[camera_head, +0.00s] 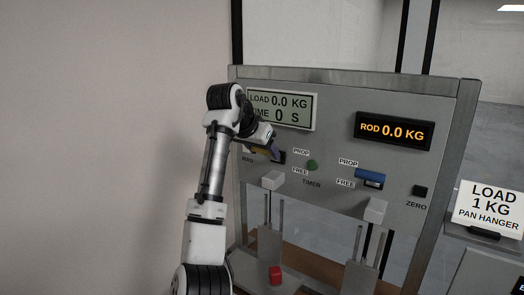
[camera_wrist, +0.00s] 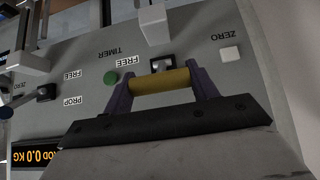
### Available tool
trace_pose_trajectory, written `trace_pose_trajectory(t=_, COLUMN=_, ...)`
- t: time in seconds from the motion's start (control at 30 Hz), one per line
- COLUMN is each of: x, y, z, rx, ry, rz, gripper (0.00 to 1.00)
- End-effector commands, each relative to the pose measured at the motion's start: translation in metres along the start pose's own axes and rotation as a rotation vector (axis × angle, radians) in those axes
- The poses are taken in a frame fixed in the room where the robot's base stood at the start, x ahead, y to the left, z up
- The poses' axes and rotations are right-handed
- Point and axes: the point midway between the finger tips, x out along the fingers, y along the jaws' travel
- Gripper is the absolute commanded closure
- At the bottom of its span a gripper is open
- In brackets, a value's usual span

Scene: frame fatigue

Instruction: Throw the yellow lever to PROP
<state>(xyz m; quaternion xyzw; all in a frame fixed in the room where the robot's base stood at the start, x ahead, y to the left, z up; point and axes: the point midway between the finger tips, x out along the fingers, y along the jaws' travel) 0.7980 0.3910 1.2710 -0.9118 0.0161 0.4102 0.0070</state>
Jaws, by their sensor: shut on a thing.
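The yellow lever (camera_wrist: 160,81) shows in the wrist view as a yellow bar in front of a dark mount on the grey panel. My gripper (camera_wrist: 162,84) is shut on the bar, with one purple finger at each end. In the wrist view, which is turned upside down, a FREE label (camera_wrist: 128,60) lies just beyond the bar; the matching PROP label is hidden there. In the head view my gripper (camera_head: 262,148) is at the panel's left, beside the PROP label (camera_head: 301,152). It hides most of the lever, and I cannot tell the lever's exact setting.
A green TIMER button (camera_head: 312,165) is close to the right of my gripper. A blue lever (camera_head: 370,176) and black ZERO button (camera_head: 420,191) are further right. The displays (camera_head: 395,131) are above. White blocks (camera_head: 375,209) and a red block (camera_head: 275,275) are below.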

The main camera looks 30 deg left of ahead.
Motion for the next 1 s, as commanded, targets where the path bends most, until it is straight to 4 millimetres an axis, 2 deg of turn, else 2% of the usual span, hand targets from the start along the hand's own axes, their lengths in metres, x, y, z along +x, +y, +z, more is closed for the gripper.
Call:
trace_pose_trajectory(t=0.23, x=0.0, y=0.001, z=0.0, rx=0.0, ry=-0.001, rz=0.0, gripper=0.83)
trace_pose_trajectory(t=0.27, x=0.0, y=0.001, z=0.0, rx=0.0, ry=-0.001, rz=0.0, gripper=0.38)
trace_pose_trajectory(t=0.4, x=0.0, y=0.001, z=0.0, rx=0.0, ry=0.0, rz=0.0, gripper=0.2)
trace_pose_trajectory(t=0.77, x=-0.005, y=0.0, z=0.0, rx=0.0, ry=0.002, rz=-0.001, gripper=0.2)
trace_pose_trajectory(t=0.87, x=-0.016, y=0.0, z=0.0, rx=0.0, ry=0.003, rz=-0.002, gripper=0.2)
trace_pose_trajectory(t=1.0, x=-0.045, y=0.0, z=0.001, rx=0.001, ry=0.005, rz=-0.003, gripper=0.2)
